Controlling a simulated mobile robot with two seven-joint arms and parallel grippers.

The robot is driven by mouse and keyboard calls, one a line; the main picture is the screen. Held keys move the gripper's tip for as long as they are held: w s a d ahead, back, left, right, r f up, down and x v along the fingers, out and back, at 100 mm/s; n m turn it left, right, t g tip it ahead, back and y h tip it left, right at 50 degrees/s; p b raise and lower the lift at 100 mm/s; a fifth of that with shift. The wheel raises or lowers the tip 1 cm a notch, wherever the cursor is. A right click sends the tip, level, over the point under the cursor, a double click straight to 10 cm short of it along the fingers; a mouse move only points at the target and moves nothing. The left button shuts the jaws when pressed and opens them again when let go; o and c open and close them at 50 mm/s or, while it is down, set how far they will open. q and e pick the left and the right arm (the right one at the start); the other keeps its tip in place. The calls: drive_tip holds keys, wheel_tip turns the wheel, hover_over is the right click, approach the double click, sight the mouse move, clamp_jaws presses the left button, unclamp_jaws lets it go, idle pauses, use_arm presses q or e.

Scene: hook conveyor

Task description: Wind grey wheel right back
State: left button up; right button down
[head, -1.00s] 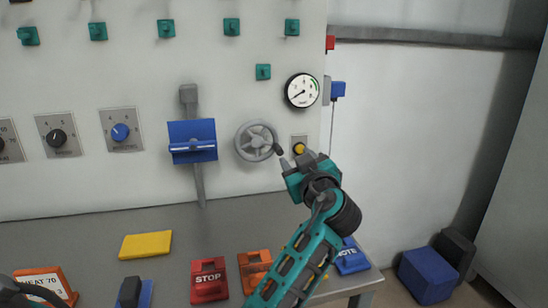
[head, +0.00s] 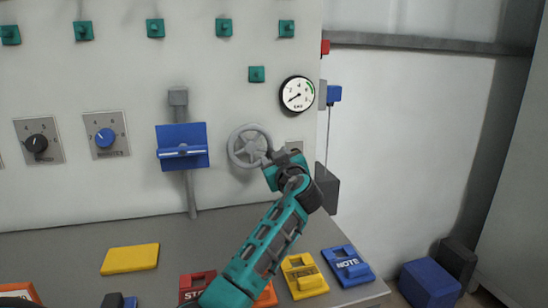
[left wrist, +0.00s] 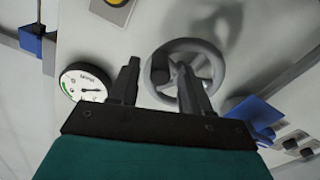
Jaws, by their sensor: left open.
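The grey wheel (head: 249,146) is a spoked handwheel on the pale wall panel. It also shows in the left wrist view (left wrist: 214,66), with its dark knob (left wrist: 160,68) standing out from the rim. My left gripper (head: 280,160) is at the wheel's lower right edge, its fingers pointing at the panel. In the left wrist view my left gripper (left wrist: 158,75) is open, and the knob appears between its two fingertips. I cannot tell whether either finger touches the knob. In the head view the gripper partly hides the knob. My right gripper is not in view.
A round gauge (head: 298,93) is right of the wheel, and a blue slider block (head: 182,146) is left of it. The grey table (head: 215,232) below carries a yellow block (head: 130,259) and labelled blocks, including a blue one (head: 347,266). Teal hooks line the panel's top.

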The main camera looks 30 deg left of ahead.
use_arm(q)
drive_tip(key=shift+x, duration=0.95)
clamp_jaws()
